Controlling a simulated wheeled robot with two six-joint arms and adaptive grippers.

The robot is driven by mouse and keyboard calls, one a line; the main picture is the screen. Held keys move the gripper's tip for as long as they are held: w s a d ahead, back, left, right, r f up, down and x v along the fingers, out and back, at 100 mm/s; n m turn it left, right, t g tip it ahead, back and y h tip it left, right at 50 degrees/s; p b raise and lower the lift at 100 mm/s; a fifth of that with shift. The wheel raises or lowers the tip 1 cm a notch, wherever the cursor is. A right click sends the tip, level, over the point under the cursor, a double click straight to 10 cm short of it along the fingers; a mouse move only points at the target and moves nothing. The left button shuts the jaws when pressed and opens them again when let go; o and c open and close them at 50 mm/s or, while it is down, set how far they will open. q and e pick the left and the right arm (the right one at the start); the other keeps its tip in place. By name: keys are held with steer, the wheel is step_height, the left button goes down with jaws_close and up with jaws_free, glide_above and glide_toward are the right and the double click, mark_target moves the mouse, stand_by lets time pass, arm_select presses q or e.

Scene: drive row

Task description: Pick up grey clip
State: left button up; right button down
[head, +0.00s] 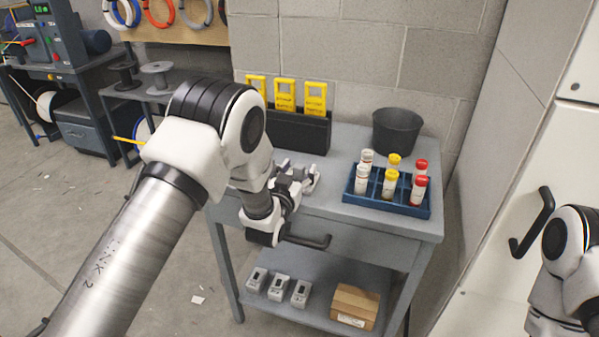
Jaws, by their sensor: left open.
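My left gripper (303,178) is open over the left part of the grey table top (337,168). My own left arm covers much of that part of the table. I cannot make out a grey clip there; small grey shapes at the fingers blend with the gripper. I cannot tell whether the fingers touch anything. Several small light grey pieces with dark slots (279,287) stand on the table's lower shelf, and I cannot tell whether they are clips. Part of my right arm shows at the right edge; its gripper is out of view.
A blue rack (407,208) with white, yellow and red-capped tubes stands right of the gripper. A dark bin (396,131) and a black holder (300,133) with yellow tools stand behind. A cardboard box (354,306) lies on the lower shelf. A white cabinet (500,255) is at right.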

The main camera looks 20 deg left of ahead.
arm_select(q)
steer(key=shift+a+f, duration=0.1)
steer(key=shift+a, duration=0.1)
jaws_close()
